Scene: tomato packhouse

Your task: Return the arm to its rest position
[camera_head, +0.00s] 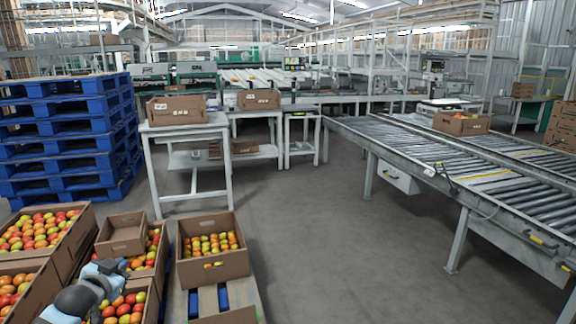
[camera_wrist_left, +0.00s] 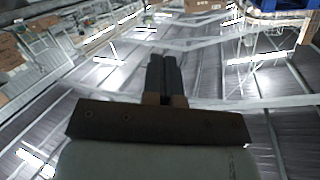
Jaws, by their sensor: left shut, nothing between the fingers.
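My left arm (camera_head: 84,293) shows at the lower left of the head view, bent in front of the tomato boxes. The fingers of my left gripper (camera_wrist_left: 164,62) show in the left wrist view, pressed together with nothing between them. The wrist view looks tilted toward the roof, so the fingers stand against roof beams and lights. In the head view I cannot make out the fingertips clearly. My right gripper is in neither view.
Cardboard boxes of tomatoes (camera_head: 226,266) crowd around the left arm, with a small empty-looking box (camera_head: 121,238) on top. Blue pallets (camera_head: 62,140) are stacked behind. A white table (camera_head: 186,130) and a roller conveyor (camera_head: 450,160) flank clear grey floor (camera_head: 340,245).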

